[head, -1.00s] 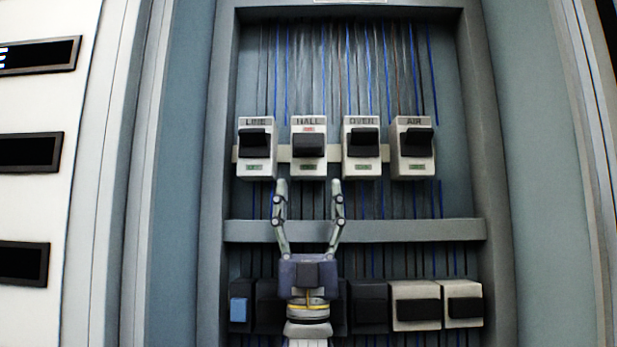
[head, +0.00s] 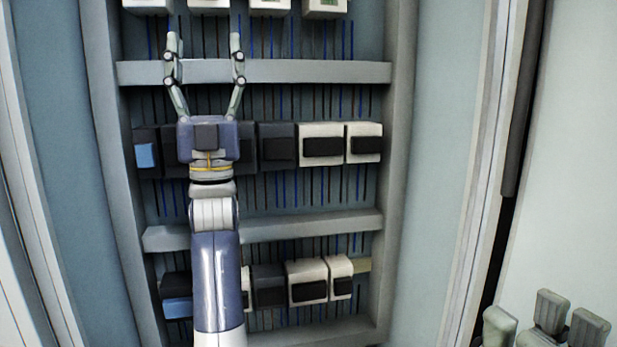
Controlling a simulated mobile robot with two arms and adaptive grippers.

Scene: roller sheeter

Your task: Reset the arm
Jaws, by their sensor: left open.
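My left gripper (head: 204,44) is in front of the open electrical cabinet, pointing up. Its two fingers are spread apart with nothing between them, below the top row of breakers, of which only the lower edges show. A white breaker (head: 209,5) of that row is above the fingers. My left arm comes up from below and hides parts of the lower two rows. My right gripper (head: 546,318) shows only in part at the bottom right corner, as grey-green finger parts; its opening is unclear.
A middle row holds dark modules (head: 277,147) and white modules (head: 321,144). A lower row holds similar modules (head: 307,283). Grey rails (head: 300,72) cross the cabinet, and its frame (head: 395,180) stands right of them. A pale wall panel (head: 575,180) is at the far right.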

